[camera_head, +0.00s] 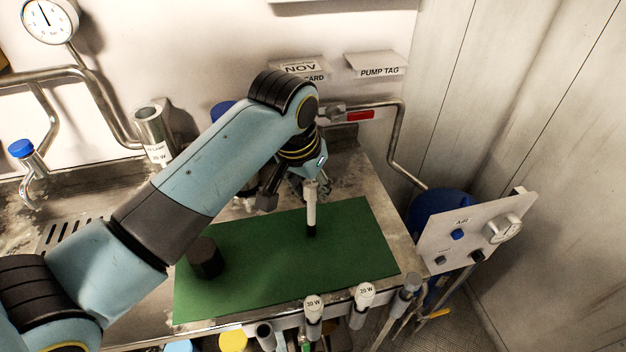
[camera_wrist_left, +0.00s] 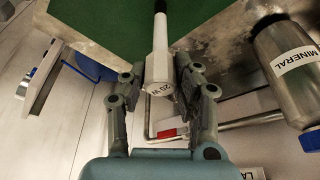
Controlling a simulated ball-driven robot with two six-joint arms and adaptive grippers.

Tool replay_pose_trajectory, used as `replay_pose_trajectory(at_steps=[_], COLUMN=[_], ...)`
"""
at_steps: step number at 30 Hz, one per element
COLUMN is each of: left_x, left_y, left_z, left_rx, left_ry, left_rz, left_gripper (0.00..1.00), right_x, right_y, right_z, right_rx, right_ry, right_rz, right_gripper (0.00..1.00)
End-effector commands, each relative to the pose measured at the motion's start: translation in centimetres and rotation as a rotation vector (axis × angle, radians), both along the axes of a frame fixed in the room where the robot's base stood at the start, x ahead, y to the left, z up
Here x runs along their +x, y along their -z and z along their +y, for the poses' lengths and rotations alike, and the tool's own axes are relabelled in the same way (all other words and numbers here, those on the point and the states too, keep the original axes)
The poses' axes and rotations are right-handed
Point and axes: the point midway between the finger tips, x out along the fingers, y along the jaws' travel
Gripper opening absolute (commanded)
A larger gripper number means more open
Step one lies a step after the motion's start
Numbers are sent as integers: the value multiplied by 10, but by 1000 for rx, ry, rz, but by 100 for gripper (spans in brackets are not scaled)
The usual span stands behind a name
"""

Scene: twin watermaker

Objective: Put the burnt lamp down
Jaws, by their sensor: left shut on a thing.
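The lamp (camera_head: 311,208) is a slim white tube with a black lower end. My left gripper (camera_head: 303,184) is shut on its upper part and holds it roughly upright over the green mat (camera_head: 355,245). In the left wrist view the lamp (camera_wrist_left: 159,45) shows between the fingers of my left gripper (camera_wrist_left: 161,78), with "20 W" on its near end and its black end toward the mat (camera_wrist_left: 105,25). I cannot tell whether the black end touches the mat. My right gripper is not in view.
A black cylinder (camera_head: 205,258) stands on the mat's left part. Two white-topped lamps, one at left (camera_head: 313,303) and one at right (camera_head: 365,293), stand along the front edge. A steel "MINERAL" canister (camera_wrist_left: 285,60) is nearby. A switch panel (camera_head: 470,240) stands at right. The mat's right part is clear.

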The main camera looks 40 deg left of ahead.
Motion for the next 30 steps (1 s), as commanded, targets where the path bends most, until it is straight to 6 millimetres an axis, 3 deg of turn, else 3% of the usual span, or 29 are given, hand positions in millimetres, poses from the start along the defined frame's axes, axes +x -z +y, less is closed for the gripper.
replay_pose_trajectory(at_steps=[4,5,9,20,23,30], left_x=[0,0,0,0,-3,-20], left_y=[4,3,3,-3,-15,-68], left_z=[0,0,0,0,0,-1], left_rx=[0,0,0,0,0,2], left_ry=[0,0,0,0,0,1], left_rz=[0,0,0,-2,-4,-6], left_gripper=[0,33,51,52,52,52], right_x=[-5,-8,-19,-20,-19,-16], right_y=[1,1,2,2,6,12], right_z=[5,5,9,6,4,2], right_rx=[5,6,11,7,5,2], right_ry=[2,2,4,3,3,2], right_rz=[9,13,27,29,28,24], right_gripper=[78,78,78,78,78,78])
